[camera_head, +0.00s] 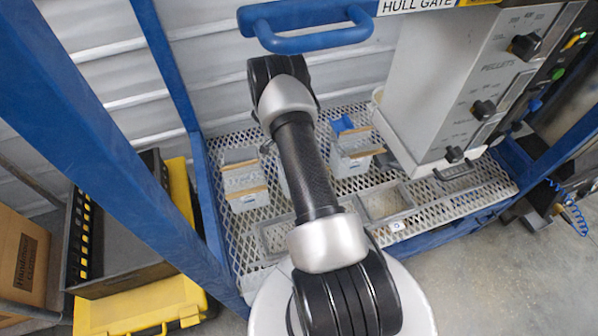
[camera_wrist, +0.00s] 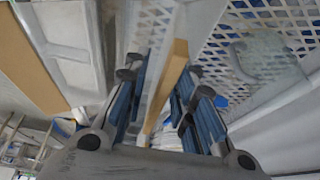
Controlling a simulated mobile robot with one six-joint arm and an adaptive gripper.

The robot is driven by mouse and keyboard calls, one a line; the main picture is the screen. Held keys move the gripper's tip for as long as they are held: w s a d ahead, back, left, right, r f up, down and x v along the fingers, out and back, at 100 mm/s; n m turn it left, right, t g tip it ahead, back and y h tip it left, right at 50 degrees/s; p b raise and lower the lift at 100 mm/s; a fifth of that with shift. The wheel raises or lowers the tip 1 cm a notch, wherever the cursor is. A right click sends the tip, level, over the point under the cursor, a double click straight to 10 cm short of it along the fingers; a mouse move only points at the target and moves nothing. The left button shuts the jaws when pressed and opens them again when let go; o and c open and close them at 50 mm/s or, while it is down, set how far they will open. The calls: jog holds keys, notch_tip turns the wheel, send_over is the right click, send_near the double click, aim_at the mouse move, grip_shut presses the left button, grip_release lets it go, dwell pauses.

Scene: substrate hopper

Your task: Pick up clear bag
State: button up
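My gripper (camera_wrist: 160,85) shows in the wrist view with its two blue-padded fingers spread apart. A tan strip (camera_wrist: 168,82), the edge of a grey box, runs between the fingers; I see no clear grip on it. A translucent greyish patch (camera_wrist: 268,58) lies over the white mesh at the upper right of the wrist view; it may be the clear bag, but I cannot tell for certain. In the head view my arm hides the gripper and part of the boxes, and no clear bag can be made out.
Grey boxes with tan edges (camera_head: 246,182) (camera_head: 352,150) stand on a white mesh shelf (camera_head: 445,200); one holds something blue. Blue frame posts (camera_head: 100,130) stand at the left, beside a yellow case (camera_head: 140,305).

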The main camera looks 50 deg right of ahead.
grip_shut()
dwell(0.4)
